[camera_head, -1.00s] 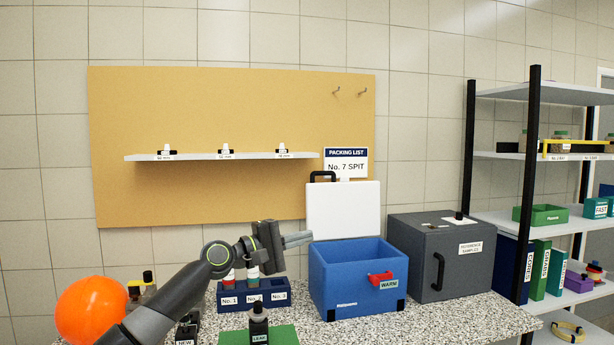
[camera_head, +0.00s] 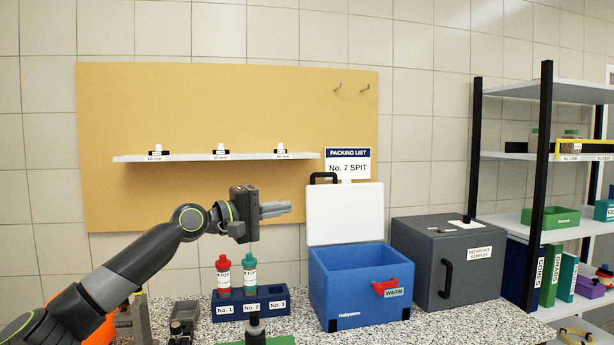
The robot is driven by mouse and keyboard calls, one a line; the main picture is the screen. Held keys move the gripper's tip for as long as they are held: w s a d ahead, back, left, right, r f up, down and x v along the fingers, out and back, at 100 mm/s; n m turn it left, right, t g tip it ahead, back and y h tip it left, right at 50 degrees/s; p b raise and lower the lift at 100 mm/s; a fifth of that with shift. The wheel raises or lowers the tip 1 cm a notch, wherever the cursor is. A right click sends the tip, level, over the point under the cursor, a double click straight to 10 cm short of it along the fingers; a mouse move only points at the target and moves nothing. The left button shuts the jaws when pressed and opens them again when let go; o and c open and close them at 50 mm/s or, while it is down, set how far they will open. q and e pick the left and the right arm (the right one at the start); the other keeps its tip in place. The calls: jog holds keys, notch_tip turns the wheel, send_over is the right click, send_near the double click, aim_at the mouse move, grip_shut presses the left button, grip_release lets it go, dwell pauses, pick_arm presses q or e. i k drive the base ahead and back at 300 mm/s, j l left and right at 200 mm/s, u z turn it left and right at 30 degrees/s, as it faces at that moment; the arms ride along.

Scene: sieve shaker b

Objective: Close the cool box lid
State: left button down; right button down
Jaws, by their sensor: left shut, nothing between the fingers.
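The blue cool box (camera_head: 350,294) stands on the speckled counter. Its white lid (camera_head: 345,214) stands upright at the back, open, with a black handle (camera_head: 323,177) on top. A red latch tag (camera_head: 385,287) and a "WARM" label are on its front. The part of the inside that shows looks empty. My left gripper (camera_head: 289,209) is shut and empty. It points right, in the air left of the lid and above the counter, apart from the lid as far as I can see. My right gripper is not in view.
A dark grey box (camera_head: 446,264) stands close on the right. A blue rack (camera_head: 252,303) with red-capped and teal-capped bottles stands left of the cool box. A dark bottle (camera_head: 255,329) is in front. A wall shelf (camera_head: 215,157) and packing sign (camera_head: 347,163) are behind.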

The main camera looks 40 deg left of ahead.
aim_at(345, 212)
jog(key=i+j, duration=0.7)
jog(key=j, duration=0.15)
jog(key=i+j, duration=0.7)
jog(key=j, duration=0.15)
